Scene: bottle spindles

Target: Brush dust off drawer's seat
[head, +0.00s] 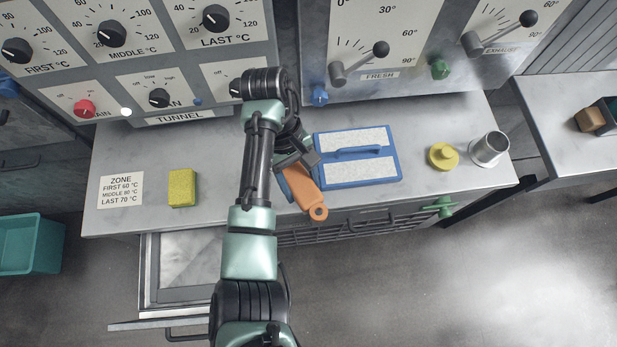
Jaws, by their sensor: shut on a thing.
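My gripper (297,158) is above the metal counter, shut on an orange-handled tool (307,192) that looks like a brush. Its rounded end with a hole points toward the counter's front edge. Its other end is hidden by my arm and gripper, so I cannot see bristles. A grey metal drawer (145,278) stands pulled out below the counter at lower left. My arm covers its right side. The visible inside has pale, uneven patches; I cannot tell whether they are dust. I cannot clearly make out the drawer's seat.
On the counter (230,205) are a yellow sponge (182,188), a blue-framed panel with a handle (358,157) close right of the tool, a yellow knobbed piece (442,157) and a metal cup (489,149). Control panels (175,118) rise behind. A teal bin (30,245) stands left.

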